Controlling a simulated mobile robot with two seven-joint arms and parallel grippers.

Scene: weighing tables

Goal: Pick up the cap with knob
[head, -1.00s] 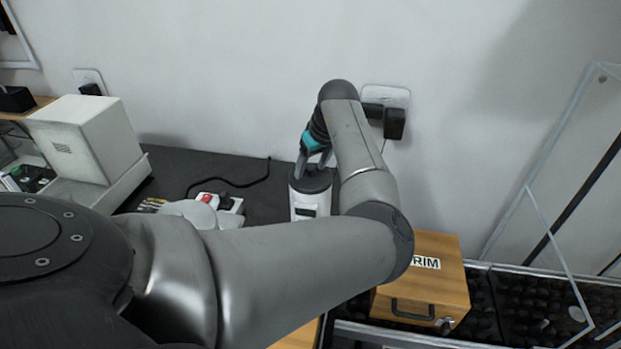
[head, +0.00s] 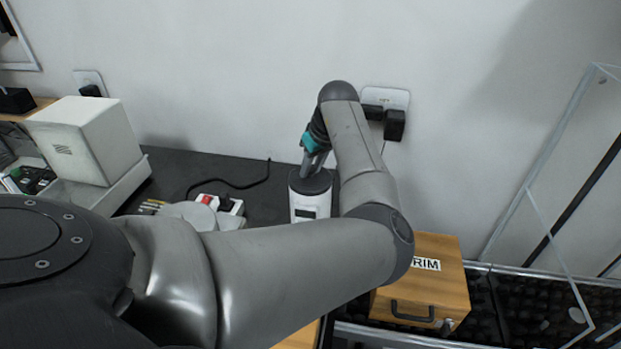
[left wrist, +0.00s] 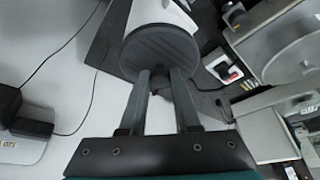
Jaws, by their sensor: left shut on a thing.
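The cap with knob (left wrist: 160,52) is a dark round disc with grooves in the left wrist view. It sits on top of a white cylindrical container (head: 309,205) with a small dark display, upright on the dark table. The cap also shows in the head view (head: 311,183) as the container's dark top. My left gripper (head: 314,166) points down at the cap from above. In the left wrist view its two fingers (left wrist: 162,72) are closed in on the middle of the cap, and the knob between them is mostly hidden. My right gripper is not in view.
A white box-shaped device (head: 85,140) stands at the left. A power strip with a red switch (head: 213,201) lies left of the container, with a black cable. A wooden box (head: 425,280) stands at the lower right. The wall with a socket (head: 386,101) is close behind.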

